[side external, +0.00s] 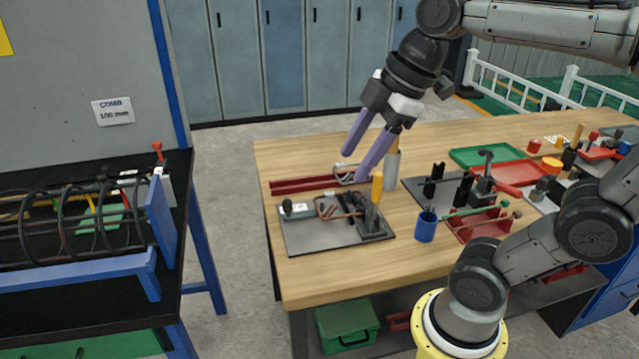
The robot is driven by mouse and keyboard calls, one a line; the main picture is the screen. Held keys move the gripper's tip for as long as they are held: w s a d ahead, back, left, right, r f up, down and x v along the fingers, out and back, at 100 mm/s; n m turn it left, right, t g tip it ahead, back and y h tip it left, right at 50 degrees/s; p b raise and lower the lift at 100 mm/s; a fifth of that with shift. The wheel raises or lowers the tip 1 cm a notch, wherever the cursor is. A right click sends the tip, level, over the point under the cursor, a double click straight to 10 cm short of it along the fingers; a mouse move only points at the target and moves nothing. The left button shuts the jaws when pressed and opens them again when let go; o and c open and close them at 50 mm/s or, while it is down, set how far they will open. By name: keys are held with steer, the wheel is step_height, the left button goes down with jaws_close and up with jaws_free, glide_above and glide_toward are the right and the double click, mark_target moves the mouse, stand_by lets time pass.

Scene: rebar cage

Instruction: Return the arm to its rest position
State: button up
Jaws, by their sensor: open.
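My gripper (366,158) is open, with two long purple fingers pointing down and left above the wooden workbench (287,147). Nothing shows between the fingers. The fingertips appear in front of the back of a grey plate fixture (302,238), near a dark wire-like piece and a grey cylinder (391,172); I cannot tell the exact height above them. The plate fixture carries an upright yellow-handled clamp (377,188) and a bent copper-coloured rod (335,212).
A blue cup (426,227), a dark fixture plate (417,186), a green tray (477,157) and a red tray (510,174) crowd the bench. A floor gap separates the benches.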

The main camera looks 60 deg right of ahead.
steer(key=s+f+m+t+h, duration=0.1)
steer(key=s+f+m, duration=0.5)
steer(key=f+m, duration=0.2)
steer(key=shift+d+m, duration=0.45)
steer(key=shift+m, duration=0.65)
stand_by(0.8)
